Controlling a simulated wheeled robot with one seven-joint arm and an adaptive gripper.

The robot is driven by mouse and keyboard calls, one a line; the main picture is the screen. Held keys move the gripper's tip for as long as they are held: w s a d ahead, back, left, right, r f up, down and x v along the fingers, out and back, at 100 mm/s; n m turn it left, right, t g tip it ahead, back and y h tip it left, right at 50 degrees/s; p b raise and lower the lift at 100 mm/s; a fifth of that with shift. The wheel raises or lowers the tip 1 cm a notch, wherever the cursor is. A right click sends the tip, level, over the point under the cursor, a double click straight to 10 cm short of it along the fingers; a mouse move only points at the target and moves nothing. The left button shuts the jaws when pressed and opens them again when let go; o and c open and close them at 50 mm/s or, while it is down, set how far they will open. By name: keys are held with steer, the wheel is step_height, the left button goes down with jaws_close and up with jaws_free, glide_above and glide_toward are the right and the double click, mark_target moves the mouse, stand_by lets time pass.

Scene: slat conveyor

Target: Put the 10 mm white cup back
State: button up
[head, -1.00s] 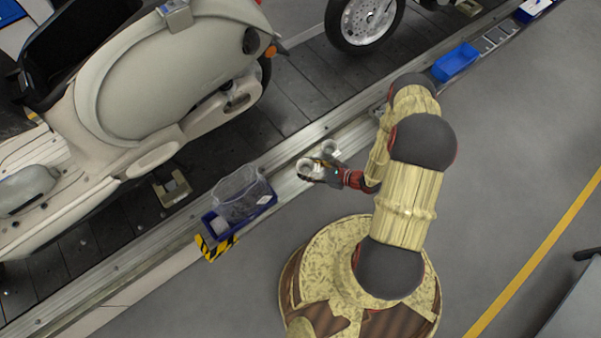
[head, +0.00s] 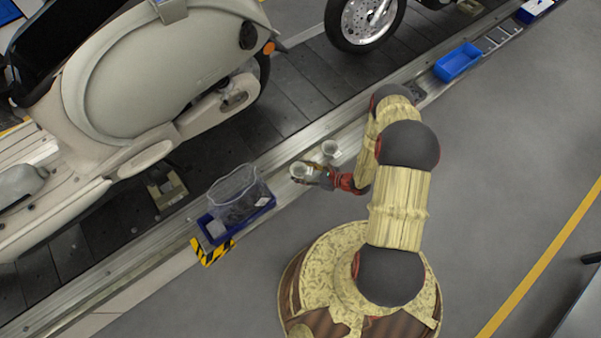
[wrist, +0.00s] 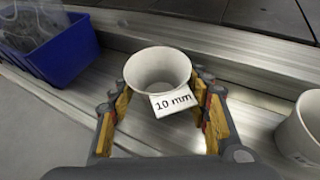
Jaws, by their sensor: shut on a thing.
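The 10 mm white cup (wrist: 157,72) is upright between the fingers of my gripper (wrist: 160,112) in the wrist view, with its "10 mm" label facing me. The fingers close on it from both sides. In the head view the cup (head: 299,170) shows at the tip of my gripper (head: 309,178), over the metal rail beside the conveyor. I cannot tell whether its base touches the rail. A second white cup (head: 330,149) stands on the rail to the right; it also shows at the right edge of the wrist view (wrist: 302,130), its label not readable.
A blue bin (head: 262,207) with a clear bag (head: 238,192) sits on the rail to the left, close to the cup. Another blue bin (head: 458,62) lies farther up the rail. A cream scooter (head: 150,85) stands on the slat conveyor (head: 290,95) behind.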

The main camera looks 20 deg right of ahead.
steer(key=shift+f, duration=0.1)
steer(key=o, duration=1.1)
steer(key=shift+o, duration=0.7)
